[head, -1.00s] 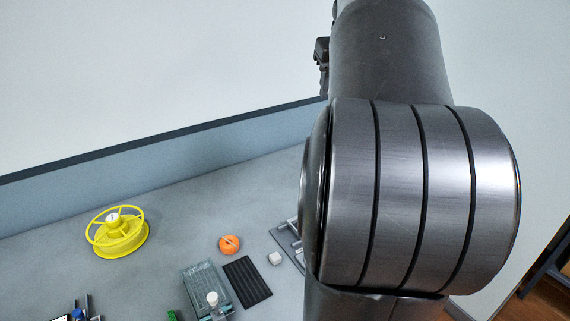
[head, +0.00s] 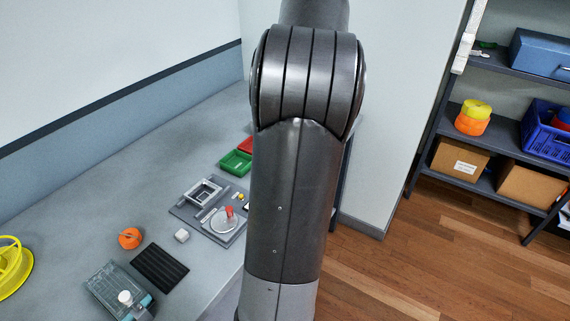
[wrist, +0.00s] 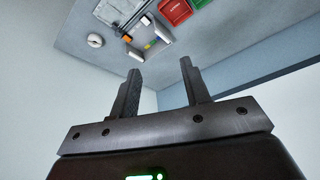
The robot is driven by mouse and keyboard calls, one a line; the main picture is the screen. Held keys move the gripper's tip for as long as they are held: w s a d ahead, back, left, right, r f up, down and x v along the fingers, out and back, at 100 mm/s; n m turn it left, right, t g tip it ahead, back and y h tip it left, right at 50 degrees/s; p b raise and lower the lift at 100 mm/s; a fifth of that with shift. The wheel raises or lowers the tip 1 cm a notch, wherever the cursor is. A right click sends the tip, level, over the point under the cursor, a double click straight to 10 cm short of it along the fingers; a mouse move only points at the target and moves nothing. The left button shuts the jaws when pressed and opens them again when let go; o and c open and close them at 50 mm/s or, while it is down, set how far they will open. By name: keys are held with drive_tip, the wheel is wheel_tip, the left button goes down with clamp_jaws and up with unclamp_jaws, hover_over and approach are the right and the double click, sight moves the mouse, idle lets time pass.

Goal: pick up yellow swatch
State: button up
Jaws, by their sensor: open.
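A small yellow piece (head: 240,197), which may be the yellow swatch, lies by the grey fixture on the counter in the head view, partly next to my arm. In the wrist view a small yellow patch (wrist: 149,46) shows among a few coloured pieces near the counter's edge. It is too small to make out clearly. My gripper (wrist: 160,70) is open and empty, its two fingers apart, with the counter some way beyond them. My gripper is not visible in the head view, where my arm fills the middle.
The grey fixture (head: 185,210) has a square frame and a round plate. Green (head: 236,162) and red (head: 246,145) trays sit behind it. Shelves (head: 500,85) stand right.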

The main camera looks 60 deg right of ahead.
drive_tip(key=f, duration=1)
drive_tip(key=w+f, duration=0.1)
drive_tip(key=f, duration=1.9)
drive_tip(key=shift+w+d+f, duration=0.3)
drive_tip(key=shift+w+f, duration=0.05)
drive_tip(key=shift+w, duration=0.05)
drive_tip(key=shift+s+x, duration=0.2)
drive_tip(key=shift+x, duration=2.8)
clamp_jaws()
